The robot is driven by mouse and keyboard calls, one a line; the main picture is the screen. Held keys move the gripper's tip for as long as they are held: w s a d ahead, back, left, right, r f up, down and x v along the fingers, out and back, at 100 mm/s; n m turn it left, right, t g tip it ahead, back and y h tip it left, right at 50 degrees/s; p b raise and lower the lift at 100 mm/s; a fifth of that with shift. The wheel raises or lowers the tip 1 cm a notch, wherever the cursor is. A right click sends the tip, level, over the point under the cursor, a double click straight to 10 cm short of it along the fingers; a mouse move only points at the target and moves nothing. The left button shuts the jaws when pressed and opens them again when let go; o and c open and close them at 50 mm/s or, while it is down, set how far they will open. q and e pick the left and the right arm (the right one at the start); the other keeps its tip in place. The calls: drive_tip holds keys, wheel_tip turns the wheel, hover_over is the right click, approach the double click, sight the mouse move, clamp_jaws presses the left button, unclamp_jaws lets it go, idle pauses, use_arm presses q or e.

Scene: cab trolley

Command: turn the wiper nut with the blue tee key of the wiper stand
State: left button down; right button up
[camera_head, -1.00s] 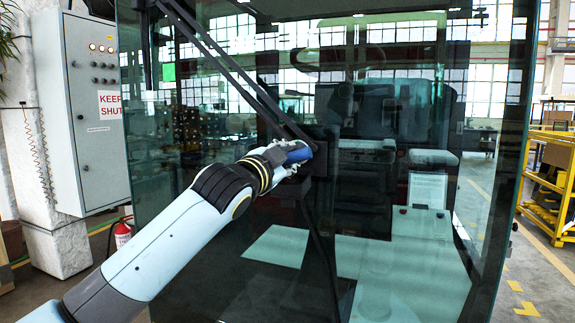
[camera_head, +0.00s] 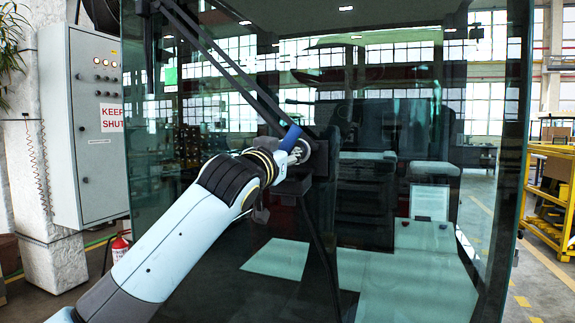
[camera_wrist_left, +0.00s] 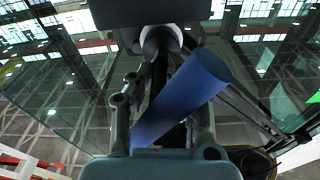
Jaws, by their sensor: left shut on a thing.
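The blue tee key (camera_head: 290,137) is at the wiper pivot on the cab's front glass. Its blue bar is tilted steeply in the head view. In the left wrist view the blue bar (camera_wrist_left: 180,98) lies slantwise across the gripper, its round end at upper right. My left gripper (camera_head: 294,156) is shut on the key. A pale round part (camera_wrist_left: 160,40) shows beyond the bar, below a dark block. The wiper nut itself is hidden or too small to make out. My right gripper is not in view.
Dark wiper arms (camera_head: 225,68) run from the pivot to the upper left, close to my gripper. The cab glass (camera_head: 400,270) stands right behind it. A grey control cabinet (camera_head: 97,150) is at the left, a yellow trolley (camera_head: 550,190) at the right.

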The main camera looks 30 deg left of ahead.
use_arm(q)
drive_tip(key=shift+r+n, duration=0.1)
drive_tip(key=shift+n, duration=0.3)
drive_tip(key=shift+n+b, duration=0.85)
drive_tip(key=shift+n, duration=0.25)
drive_tip(key=n+y+b, duration=0.1)
drive_tip(key=n, duration=0.1)
drive_tip(key=shift+n, duration=0.4)
drive_tip(key=shift+s, duration=0.25)
drive_tip(key=shift+v, duration=0.85)
drive_tip(key=shift+r+p+v, duration=0.2)
drive_tip(key=shift+p+v, duration=0.05)
drive_tip(key=shift+v, duration=1.1)
drive_tip(key=shift+r+p+v, duration=0.2)
drive_tip(key=shift+v, duration=1.1)
